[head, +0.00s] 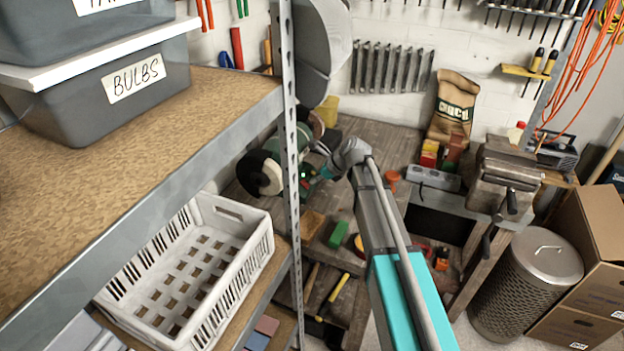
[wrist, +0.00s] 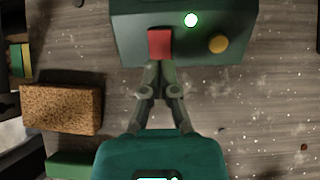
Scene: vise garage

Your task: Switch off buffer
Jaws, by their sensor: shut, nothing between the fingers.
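The buffer (head: 262,172), a green bench machine with a pale wheel, stands on the workbench, partly hidden behind the shelf post in the head view. In the wrist view its green base (wrist: 133,30) carries a red rocker switch (wrist: 160,43), a lit green lamp (wrist: 190,20) and a yellow knob (wrist: 218,43). My gripper (wrist: 160,66) is shut and empty, its fingertips at the lower edge of the red switch. I cannot tell whether they touch it. In the head view my gripper (head: 316,180) is small and partly hidden near the buffer's front.
A shelf post (head: 290,130) stands just left of my arm. A brown sponge block (wrist: 60,109) and a green block (wrist: 70,165) lie left of my gripper. The bench (wrist: 270,120) to the right is mostly clear. A vise (head: 505,180) is at the far right.

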